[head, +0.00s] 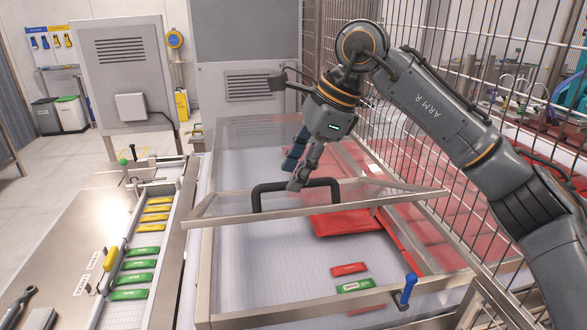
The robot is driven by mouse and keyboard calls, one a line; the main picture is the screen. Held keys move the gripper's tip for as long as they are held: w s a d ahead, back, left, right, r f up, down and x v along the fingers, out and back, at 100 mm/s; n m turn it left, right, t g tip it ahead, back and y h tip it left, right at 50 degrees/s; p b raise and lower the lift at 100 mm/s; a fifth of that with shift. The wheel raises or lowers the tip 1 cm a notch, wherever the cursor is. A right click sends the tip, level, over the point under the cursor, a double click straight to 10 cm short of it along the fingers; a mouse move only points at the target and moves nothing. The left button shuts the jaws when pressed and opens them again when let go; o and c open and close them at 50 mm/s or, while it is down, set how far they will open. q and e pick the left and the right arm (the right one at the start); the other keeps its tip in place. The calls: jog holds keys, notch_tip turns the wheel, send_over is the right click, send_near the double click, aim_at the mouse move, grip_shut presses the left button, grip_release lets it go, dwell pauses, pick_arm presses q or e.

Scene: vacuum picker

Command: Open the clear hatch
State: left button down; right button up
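The clear hatch (365,192) is a see-through panel in a metal frame with a black bar handle (268,188) near its front edge. It is tilted, with its front edge raised above the metal rim (300,308) of the bin below. My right gripper (297,183) comes down from above, and its fingertips are at the middle of the handle bar. It appears closed around the bar, though the far side of the grip is hidden. My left gripper is out of view.
Red packets (345,222) and a green packet (355,286) lie in the bin. A blue lever (407,288) stands at the front rim. A wire fence (480,80) stands close on the right. A rack (140,252) of yellow and green packets is on the left.

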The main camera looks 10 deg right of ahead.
jog(key=w+d+r+p, duration=0.1)
jog(key=d+r+p, duration=0.1)
jog(key=r+p, duration=0.3)
jog(key=w+d+r+p, duration=0.2)
jog(key=d+r+p, duration=0.1)
jog(key=r, duration=0.5)
jog(key=shift+w+d+p, duration=0.2)
jog(key=shift+d+p, duration=0.1)
jog(key=shift+p, duration=0.55)
dwell(0.5)
